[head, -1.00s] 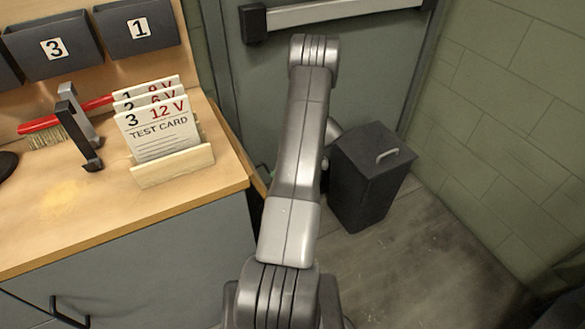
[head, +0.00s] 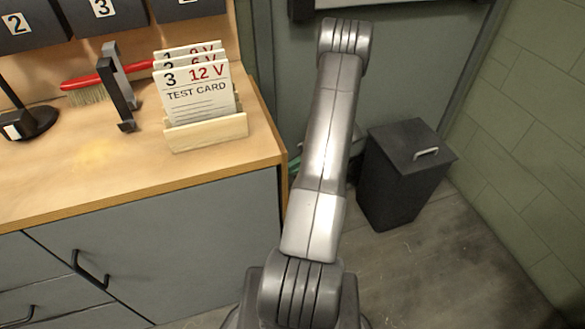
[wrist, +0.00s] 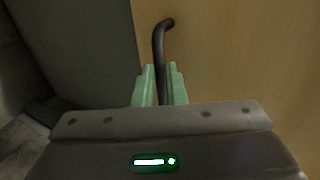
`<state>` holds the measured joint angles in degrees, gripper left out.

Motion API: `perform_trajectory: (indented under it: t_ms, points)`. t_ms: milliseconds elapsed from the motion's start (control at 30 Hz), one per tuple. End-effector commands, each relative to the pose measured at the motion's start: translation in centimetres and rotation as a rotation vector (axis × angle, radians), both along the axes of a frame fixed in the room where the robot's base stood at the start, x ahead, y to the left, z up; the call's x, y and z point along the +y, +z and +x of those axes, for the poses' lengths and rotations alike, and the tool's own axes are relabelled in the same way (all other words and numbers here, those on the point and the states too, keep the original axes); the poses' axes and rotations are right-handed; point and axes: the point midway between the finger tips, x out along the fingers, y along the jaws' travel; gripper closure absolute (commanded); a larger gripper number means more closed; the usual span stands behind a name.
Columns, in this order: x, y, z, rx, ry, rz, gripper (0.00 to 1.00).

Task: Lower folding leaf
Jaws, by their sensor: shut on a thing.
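In the wrist view my gripper (wrist: 160,88) has its pale green fingers shut on a dark bent handle (wrist: 160,45). Behind the handle is a plain wooden panel (wrist: 240,50), which looks like the folding leaf. In the head view a thin wooden strip (head: 284,185) shows below the right end of the bench top; it may be the leaf's edge, seen nearly edge-on. The leaf's exact angle cannot be told.
The bench top (head: 60,165) holds test cards (head: 198,92) in a wooden holder, a red brush (head: 95,80) and a dark metal stand (head: 118,95). A dark lidded bin (head: 400,180) stands right of my arm. Clear floor (head: 450,260) lies in front of it.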

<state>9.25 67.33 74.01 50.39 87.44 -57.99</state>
Motion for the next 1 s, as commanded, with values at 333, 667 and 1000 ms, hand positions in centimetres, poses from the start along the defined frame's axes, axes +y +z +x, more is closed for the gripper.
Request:
perform_trajectory:
  t_ms: [333, 667, 1000]
  points:
    - [0.0, -0.9, -0.3, 0.007, 0.002, -0.012, 0.68]
    - [-1.3, 0.0, 0.4, 0.002, -0.002, -0.011, 0.68]
    - [-7.7, 3.3, 2.9, 0.002, -0.001, -0.012, 0.68]
